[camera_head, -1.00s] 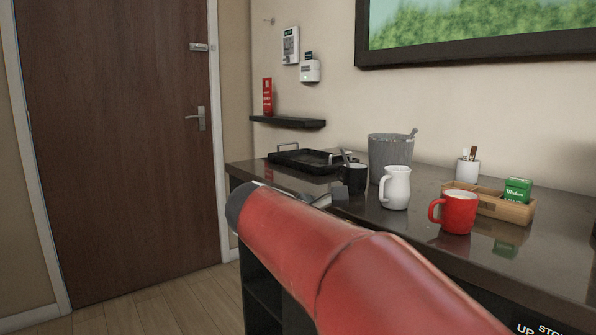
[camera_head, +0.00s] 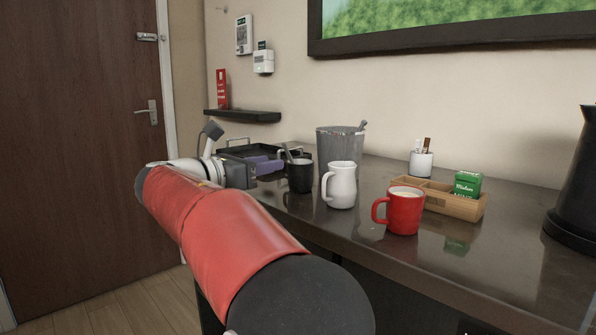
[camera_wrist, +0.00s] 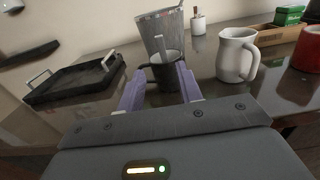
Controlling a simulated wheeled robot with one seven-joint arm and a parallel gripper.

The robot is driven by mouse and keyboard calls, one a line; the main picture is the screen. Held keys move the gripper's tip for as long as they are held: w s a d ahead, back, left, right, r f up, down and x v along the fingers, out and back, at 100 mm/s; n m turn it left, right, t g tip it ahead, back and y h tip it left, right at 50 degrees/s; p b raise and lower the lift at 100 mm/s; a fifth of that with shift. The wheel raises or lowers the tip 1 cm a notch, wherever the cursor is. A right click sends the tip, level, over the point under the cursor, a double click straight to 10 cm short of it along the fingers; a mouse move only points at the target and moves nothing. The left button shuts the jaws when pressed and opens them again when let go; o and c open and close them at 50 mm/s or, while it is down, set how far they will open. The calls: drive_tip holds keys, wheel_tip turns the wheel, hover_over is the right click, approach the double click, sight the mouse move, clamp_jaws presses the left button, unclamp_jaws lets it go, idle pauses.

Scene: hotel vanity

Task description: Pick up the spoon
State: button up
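A spoon (camera_head: 288,152) stands tilted in a black mug (camera_head: 300,177) on the dark counter, with its handle rising above the rim and its lower end hidden inside. In the wrist view, the spoon handle (camera_wrist: 158,46) shows above the black mug (camera_wrist: 166,70), straight ahead between my fingers. My gripper (camera_wrist: 160,70) is open and empty, with its purple fingers apart and pointing at the mug. In the head view, my gripper (camera_head: 270,165) is just left of the mug, at about counter height. I cannot tell the exact gap to the spoon.
A grey bucket (camera_head: 338,150) with a handle sticking out stands behind the mug. A white pitcher (camera_head: 341,187) and a red mug (camera_head: 404,211) are to its right. A black tray (camera_wrist: 75,80) is left. A wooden box (camera_head: 455,201) and black kettle (camera_head: 577,190) stand farther right.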

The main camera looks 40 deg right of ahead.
sight(290, 157)
drive_tip(key=d, duration=0.7)
drive_tip(key=shift+w+r, duration=0.1)
drive_tip(key=shift+w, duration=0.05)
clamp_jaws()
